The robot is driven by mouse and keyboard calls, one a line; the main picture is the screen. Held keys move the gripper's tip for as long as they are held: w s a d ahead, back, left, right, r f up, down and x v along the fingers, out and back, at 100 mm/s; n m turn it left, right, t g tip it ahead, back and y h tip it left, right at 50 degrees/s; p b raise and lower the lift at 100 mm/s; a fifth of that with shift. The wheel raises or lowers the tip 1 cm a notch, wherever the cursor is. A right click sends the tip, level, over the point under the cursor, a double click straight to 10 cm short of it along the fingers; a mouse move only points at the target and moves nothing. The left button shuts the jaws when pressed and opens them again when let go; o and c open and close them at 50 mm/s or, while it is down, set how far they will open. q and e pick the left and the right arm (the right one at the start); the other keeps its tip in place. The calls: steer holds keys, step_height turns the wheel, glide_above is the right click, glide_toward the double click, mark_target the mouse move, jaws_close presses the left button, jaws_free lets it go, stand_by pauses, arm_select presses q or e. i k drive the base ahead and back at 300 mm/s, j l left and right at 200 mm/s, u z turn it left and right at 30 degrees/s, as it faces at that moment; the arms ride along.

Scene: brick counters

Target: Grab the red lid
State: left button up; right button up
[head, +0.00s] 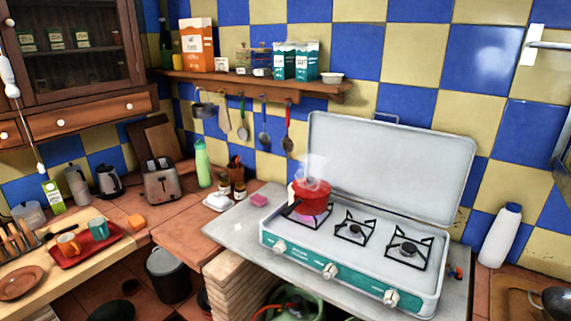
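A small red pot (311,197) with a dark handle stands on the left burner of the white and teal camping stove (345,262). A flame shows under it and steam rises above it. Its top looks red, as if the red lid (312,185) lies on it, but the steam blurs the edge between lid and pot. Neither of my grippers is in the head view.
The stove's raised cover (390,165) stands behind the burners. The middle and right burners are empty. A white bottle (500,235) stands to the right. Utensils hang from the shelf (250,82) above.

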mark_target(326, 188)
steer(key=i+j, duration=0.2)
steer(key=j, duration=0.15)
steer(key=i+j+z, duration=0.15)
steer(key=i+j, duration=0.25)
steer(key=j, duration=0.25)
steer(key=i+j+z, duration=0.15)
steer(key=j, duration=0.2)
